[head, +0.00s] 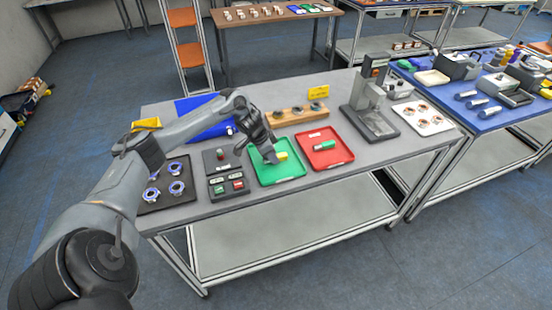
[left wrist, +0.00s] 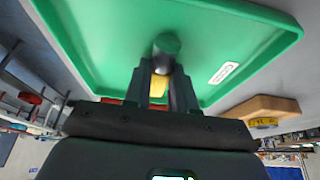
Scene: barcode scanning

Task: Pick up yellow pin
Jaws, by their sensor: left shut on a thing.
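The yellow pin (head: 282,156) is over the green tray (head: 290,173) in the head view, at my left gripper's fingertips. My left gripper (head: 271,154) points down at the tray and is shut on the pin. In the left wrist view, the yellow part (left wrist: 158,86) shows between the two fingers, and a dark rounded end (left wrist: 167,44) lies just past the fingertips against the green tray (left wrist: 110,50). I cannot tell whether the pin touches the tray. My right gripper is not in view.
A red tray (head: 338,160) with a green pin (head: 324,146) stands right of the green tray. A wooden block (head: 287,116) and a grey press (head: 371,118) stand behind.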

